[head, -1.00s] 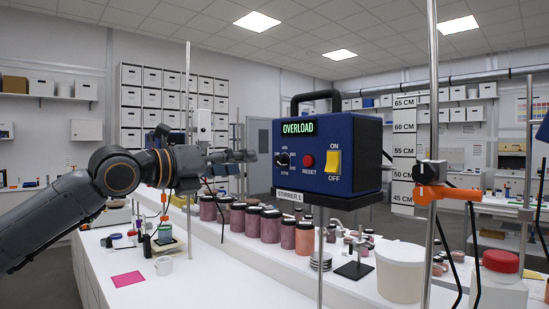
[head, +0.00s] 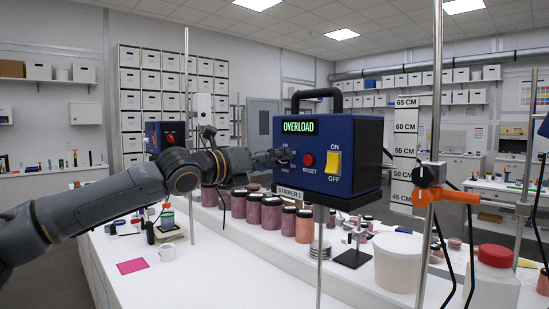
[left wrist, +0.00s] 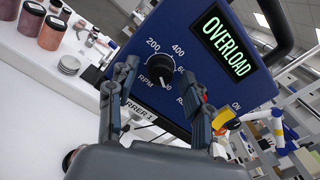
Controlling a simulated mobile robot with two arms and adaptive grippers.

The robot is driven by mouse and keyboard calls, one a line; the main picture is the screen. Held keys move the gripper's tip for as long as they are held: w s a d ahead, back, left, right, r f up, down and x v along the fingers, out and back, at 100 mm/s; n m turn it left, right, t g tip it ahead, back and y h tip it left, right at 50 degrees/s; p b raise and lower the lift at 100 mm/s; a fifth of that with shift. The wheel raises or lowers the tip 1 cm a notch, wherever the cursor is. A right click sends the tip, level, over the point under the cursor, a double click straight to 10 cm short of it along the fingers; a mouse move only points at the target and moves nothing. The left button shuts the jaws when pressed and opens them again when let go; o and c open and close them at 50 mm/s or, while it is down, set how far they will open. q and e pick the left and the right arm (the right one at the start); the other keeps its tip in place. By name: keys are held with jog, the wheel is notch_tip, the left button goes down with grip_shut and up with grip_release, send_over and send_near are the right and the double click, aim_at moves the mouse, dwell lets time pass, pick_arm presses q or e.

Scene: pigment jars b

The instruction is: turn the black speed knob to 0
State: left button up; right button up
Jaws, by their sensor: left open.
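The blue stirrer box (head: 330,125) has a lit green OVERLOAD display (head: 298,127), a red RESET button (head: 308,159) and a yellow ON/OFF switch (head: 333,162). The black speed knob (left wrist: 159,70) shows in the left wrist view, amid a dial marked 200, 400, 600 and RPM. My left gripper (head: 276,156) is open in front of the panel and hides the knob in the head view. In the left wrist view its fingers stand either side of the knob; I cannot tell whether they touch it. My right gripper is not in view.
The box is on a thin metal rod above a white bench. Several pigment jars (head: 271,213) stand below and behind it. A white tub (head: 399,262) and a red-lidded jar (head: 495,275) stand at the right. An orange clamp (head: 446,195) grips a tall rod.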

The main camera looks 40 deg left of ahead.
pick_arm(q)
jog(key=shift+w, duration=0.2)
grip_shut()
dwell(0.3)
